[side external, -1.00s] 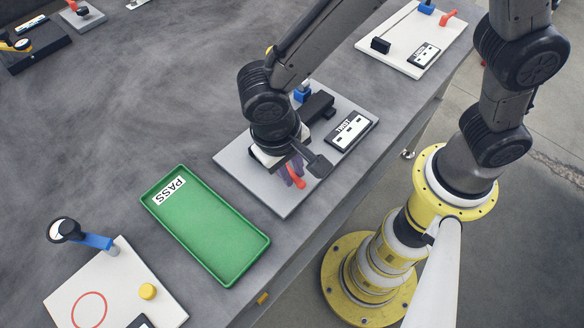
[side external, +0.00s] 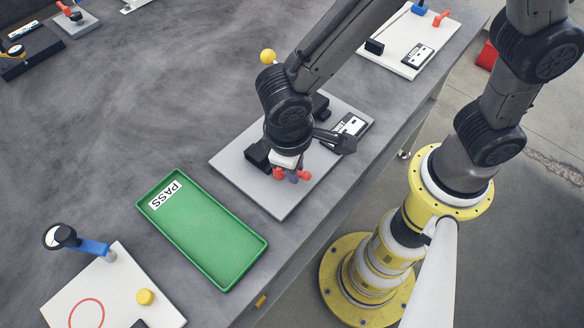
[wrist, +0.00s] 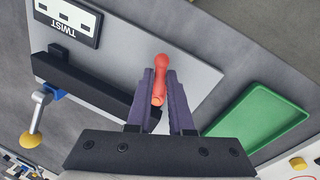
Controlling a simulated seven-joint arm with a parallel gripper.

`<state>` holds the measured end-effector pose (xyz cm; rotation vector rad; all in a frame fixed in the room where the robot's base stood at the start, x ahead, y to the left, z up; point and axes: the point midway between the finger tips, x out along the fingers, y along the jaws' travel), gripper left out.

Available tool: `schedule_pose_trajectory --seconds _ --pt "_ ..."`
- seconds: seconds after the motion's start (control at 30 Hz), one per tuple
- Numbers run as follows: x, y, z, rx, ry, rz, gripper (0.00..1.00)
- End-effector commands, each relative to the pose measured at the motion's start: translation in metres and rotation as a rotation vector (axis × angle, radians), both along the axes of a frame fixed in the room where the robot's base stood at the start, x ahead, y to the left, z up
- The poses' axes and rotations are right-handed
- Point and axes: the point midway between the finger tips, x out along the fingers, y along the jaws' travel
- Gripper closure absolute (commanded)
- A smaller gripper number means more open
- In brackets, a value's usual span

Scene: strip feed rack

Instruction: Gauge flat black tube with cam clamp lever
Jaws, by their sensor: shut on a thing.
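My gripper (side external: 291,174) is low over the grey plate marked TWIST (side external: 283,205). In the wrist view its purple fingers are shut on a red lever (wrist: 160,70), which sticks out past the fingertips; red shows on both sides of the fingers in the side view (side external: 304,175). A long flat black bar (wrist: 80,85), seemingly the tube, lies along the plate beside the fingers. In the side view only its ends (side external: 258,153) show, and my arm hides the middle. A blue mount (wrist: 52,91) carries a lever with a yellow ball (wrist: 31,140), also visible in the side view (side external: 267,56).
A green PASS tray (side external: 205,230) lies left of the plate, empty. A white plate with a red circle (side external: 118,270) is at lower left, with a blue arm (side external: 92,246) and a yellow button (side external: 145,297). Another white plate (side external: 405,65) is at upper right. Table between is clear.

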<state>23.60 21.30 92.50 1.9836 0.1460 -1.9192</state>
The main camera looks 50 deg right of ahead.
Motion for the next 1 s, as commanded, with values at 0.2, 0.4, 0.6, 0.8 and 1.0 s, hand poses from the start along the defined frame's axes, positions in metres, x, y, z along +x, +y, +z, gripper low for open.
schedule_pose_trajectory --seconds 0.2,0.4,0.6,0.8,1.0 --pt "0.003 -0.007 0.002 0.003 -0.004 0.206 1.00" --pt "0.006 -0.013 0.001 0.002 -0.003 0.395 1.00" --pt "0.010 -0.018 0.002 0.003 -0.004 0.574 1.00" --pt "0.014 -0.022 0.002 0.002 -0.005 0.722 1.00" --pt "0.017 -0.024 0.002 0.002 -0.004 0.827 1.00"
